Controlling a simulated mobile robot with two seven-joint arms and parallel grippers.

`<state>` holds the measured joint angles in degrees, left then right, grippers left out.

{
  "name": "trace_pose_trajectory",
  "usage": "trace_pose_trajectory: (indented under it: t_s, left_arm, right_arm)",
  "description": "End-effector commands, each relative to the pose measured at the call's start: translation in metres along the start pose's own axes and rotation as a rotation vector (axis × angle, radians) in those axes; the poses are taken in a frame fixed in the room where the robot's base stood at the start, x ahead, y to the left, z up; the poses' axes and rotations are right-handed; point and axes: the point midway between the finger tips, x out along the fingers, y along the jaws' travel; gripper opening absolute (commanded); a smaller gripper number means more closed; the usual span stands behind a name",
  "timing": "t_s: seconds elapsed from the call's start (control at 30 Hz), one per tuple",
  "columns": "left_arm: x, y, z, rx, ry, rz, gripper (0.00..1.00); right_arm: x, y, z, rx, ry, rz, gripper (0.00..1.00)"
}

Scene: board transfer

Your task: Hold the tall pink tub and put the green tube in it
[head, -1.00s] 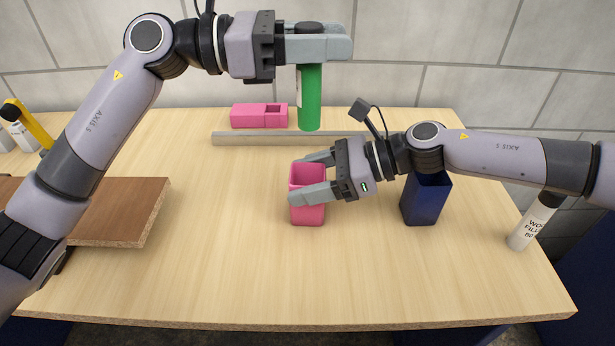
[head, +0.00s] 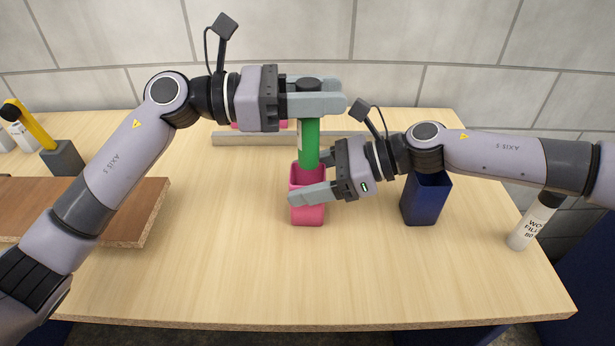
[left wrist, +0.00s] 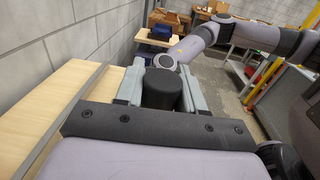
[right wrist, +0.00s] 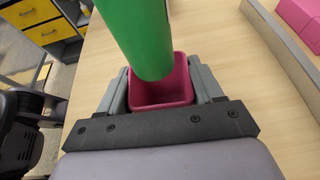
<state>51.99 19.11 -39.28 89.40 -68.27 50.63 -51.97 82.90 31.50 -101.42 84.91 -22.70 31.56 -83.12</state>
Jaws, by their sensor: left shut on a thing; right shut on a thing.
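The tall pink tub (head: 309,214) stands upright on the table. My right gripper (head: 305,180) is shut on it from the right, a finger on either side near the rim. The tub's open mouth (right wrist: 160,95) shows in the right wrist view. The cap (left wrist: 162,88) also shows between the fingers in the left wrist view. The tube hangs upright, its lower end at the tub's mouth; I cannot tell whether it is inside the rim.
A dark blue tub (head: 424,205) stands under my right forearm. A white labelled bottle (head: 532,222) is at the right. A grey rail (head: 250,139) runs along the back, with a mostly hidden pink box behind it. A brown board (head: 140,210) lies at the left. The front middle is clear.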

Motion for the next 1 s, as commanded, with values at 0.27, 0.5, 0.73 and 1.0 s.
trace_pose_trajectory:
  t_s: [0.27, 0.5, 0.73, 1.0]
  left_arm:
    - [0.0, 0.0, -0.02, -0.003, -0.001, 0.0, 0.05]
    - [0.0, 0.0, -0.035, -0.002, -0.001, -0.001, 0.05]
    - [0.0, -0.001, -0.038, 0.001, -0.001, -0.001, 0.05]
    - [0.0, 0.0, -0.037, 0.0, -0.001, -0.001, 0.68]
  right_arm:
    - [0.0, 0.0, 0.0, 0.0, 0.0, 0.0, 0.36]
    - [0.0, 0.0, 0.0, 0.0, 0.0, 0.0, 0.36]
    - [0.0, 0.0, 0.0, 0.0, 0.0, 0.0, 0.36]
    - [0.0, 0.0, 0.0, 0.0, 0.0, 0.0, 0.36]
